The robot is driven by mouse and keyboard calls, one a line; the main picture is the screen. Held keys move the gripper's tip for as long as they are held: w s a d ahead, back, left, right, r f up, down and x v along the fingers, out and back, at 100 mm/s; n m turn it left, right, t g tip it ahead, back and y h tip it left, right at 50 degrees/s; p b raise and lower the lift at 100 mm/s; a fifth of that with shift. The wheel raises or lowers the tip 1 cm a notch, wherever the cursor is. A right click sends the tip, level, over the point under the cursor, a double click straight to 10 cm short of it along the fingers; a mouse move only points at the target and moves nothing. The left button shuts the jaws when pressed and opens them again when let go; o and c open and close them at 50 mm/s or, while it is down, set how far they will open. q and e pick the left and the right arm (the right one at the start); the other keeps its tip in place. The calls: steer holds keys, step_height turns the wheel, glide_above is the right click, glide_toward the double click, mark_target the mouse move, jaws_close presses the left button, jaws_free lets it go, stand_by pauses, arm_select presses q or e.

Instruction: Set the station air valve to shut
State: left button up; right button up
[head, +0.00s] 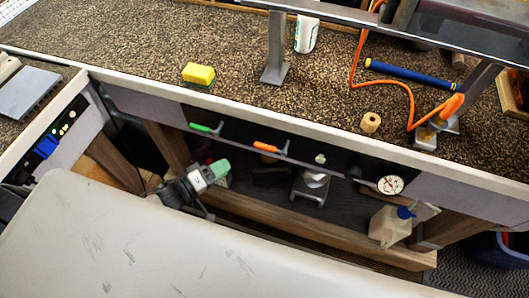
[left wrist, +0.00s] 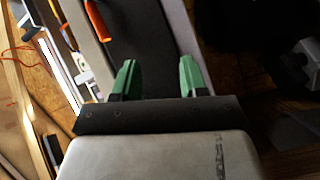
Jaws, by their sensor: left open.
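Two lever handles sit on the dark front panel under the bench edge in the head view: a green lever (head: 204,128) at left and an orange lever (head: 268,147) right of it. Both lie roughly along the panel, handles to the left. I cannot tell from markings which one is the station air valve. My left gripper (head: 216,172), with green fingertips, is in front of and below the panel, apart from both levers. In the left wrist view my left gripper (left wrist: 160,78) is open and empty, with an orange handle (left wrist: 97,19) above and left of its fingers. My right gripper is not in view.
A round knob (head: 320,158) and a dial gauge (head: 390,185) are further right on the panel. A yellow sponge (head: 198,74), a blue bar (head: 410,74) and an orange hose (head: 352,62) are on the benchtop (head: 130,50).

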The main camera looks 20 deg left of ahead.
mark_target(264, 145)
arm_select(q)
steer(key=d+r+h, duration=0.3)
steer(key=r+h, duration=0.1)
steer(key=r, duration=0.2)
steer(key=shift+g, duration=0.4)
steer(key=x, duration=0.5)
steer(key=p+x, duration=0.1)
steer(key=x, duration=0.4)
steer(key=shift+s+d+f, duration=0.15)
steer(key=shift+s+d, duration=0.1)
jaws_close()
